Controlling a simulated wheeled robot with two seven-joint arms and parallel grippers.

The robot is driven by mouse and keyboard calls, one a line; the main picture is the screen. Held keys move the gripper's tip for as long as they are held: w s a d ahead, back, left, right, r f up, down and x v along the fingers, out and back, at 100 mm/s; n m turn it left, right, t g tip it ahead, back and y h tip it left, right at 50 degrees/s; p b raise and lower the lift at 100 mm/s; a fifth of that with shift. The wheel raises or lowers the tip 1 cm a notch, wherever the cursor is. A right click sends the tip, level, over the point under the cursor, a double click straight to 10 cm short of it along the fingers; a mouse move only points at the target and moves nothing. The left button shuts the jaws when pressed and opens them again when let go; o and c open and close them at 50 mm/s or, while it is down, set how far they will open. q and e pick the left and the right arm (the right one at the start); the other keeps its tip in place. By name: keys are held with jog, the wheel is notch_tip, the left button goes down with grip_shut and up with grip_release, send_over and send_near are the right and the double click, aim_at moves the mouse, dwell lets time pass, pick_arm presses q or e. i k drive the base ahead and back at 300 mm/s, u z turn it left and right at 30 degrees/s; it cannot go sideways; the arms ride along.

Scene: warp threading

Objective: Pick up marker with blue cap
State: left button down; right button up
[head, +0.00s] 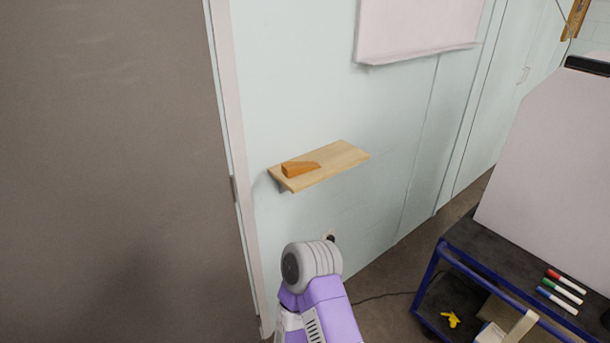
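The marker with a blue cap (560,302) lies on the dark top of a cart (490,256) at the lower right of the head view. It is the nearest of three markers lying side by side; its blue end points left. A green-capped marker (572,292) and a red-capped marker (570,283) lie just beyond it. Neither of my grippers is in view. A purple and grey part of one of my arms shows at bottom centre, well left of the cart, and no gripper end shows on it.
A large white board (555,170) stands on the cart behind the markers. A yellow object (451,319) lies on the lower shelf. A wooden wall shelf (340,160) holds an orange wedge (300,169). A brown door panel (100,170) fills the left. Floor shows between wall and cart.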

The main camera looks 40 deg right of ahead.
aim_at(544, 292)
jog(key=k, duration=1)
jog(key=z, duration=2.05)
jog(key=i, duration=1.4)
jog(key=z, duration=1)
